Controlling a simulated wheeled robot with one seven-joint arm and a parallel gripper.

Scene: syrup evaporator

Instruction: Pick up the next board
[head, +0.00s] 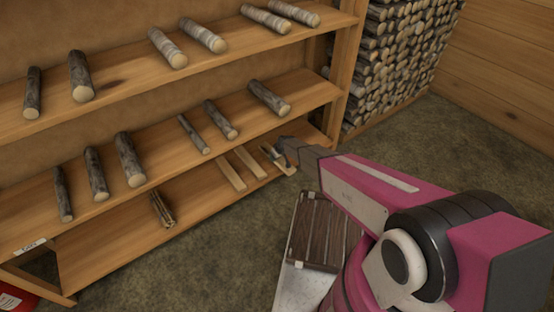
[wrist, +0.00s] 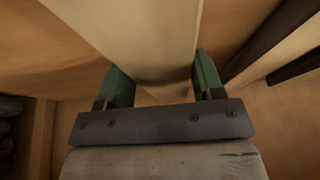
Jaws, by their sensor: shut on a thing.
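My gripper (head: 281,152) is at the right end of the lowest shelf, over the rightmost of the pale boards. In the wrist view its green fingers (wrist: 163,78) stand on either side of a pale board (wrist: 135,35) and are shut on it. In the head view this board (head: 277,164) is partly hidden by my gripper. It lies at or just above the shelf; I cannot tell whether it touches. Two more pale boards, a left one (head: 228,175) and a middle one (head: 250,161), lie side by side on the shelf to its left.
A tied bundle of sticks (head: 162,210) lies farther left on the lowest shelf. Logs (head: 221,119) lie on the shelves above, close over my gripper. Stacked firewood (head: 395,55) stands behind at right.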

